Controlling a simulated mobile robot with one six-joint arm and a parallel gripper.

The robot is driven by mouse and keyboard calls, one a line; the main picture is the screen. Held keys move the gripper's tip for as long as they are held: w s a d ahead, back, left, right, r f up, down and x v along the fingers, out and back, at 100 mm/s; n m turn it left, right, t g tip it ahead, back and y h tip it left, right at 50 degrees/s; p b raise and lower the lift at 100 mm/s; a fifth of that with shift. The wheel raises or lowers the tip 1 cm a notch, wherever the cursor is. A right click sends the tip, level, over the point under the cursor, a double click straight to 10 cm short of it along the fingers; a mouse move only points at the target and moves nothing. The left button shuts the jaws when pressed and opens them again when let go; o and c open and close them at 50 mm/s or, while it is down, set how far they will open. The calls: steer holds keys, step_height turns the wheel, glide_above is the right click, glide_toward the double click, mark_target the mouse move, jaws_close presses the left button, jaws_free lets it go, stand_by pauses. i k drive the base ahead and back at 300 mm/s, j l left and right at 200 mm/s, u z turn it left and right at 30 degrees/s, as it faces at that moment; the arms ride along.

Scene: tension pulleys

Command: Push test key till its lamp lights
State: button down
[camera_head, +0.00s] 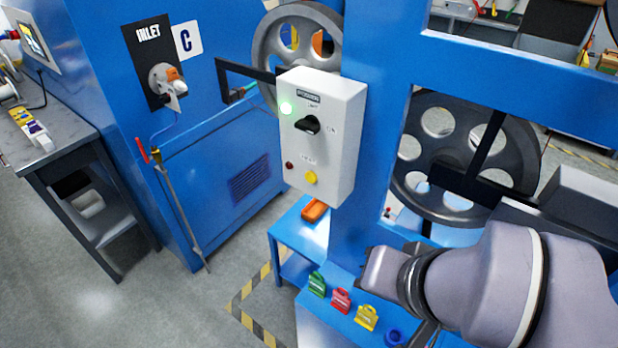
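A light grey control box (347,135) is mounted on the blue frame post in the middle of the view. Low on its face is a round yellow push button (311,177), under a small label too blurred to read for certain; it looks like the test key. A small dark red lamp (289,165) left of it looks unlit.
Green (317,284), red (341,300) and yellow (366,317) tags stand on a blue ledge below the box. Spoked pulley wheels (440,127) sit behind the frame. A black bracket (232,67) juts out left of the box. The space before the box's face looks clear.

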mark_target(310, 176)
steer(key=k+j, duration=0.1)
steer(key=j, duration=0.35)
steer(key=k+j, duration=0.1)
steer(key=j, duration=0.35)
steer(key=j+z, duration=0.1)
steer(key=j, duration=0.4)
steer(key=k+j, duration=0.2)
steer(key=j, duration=0.25)
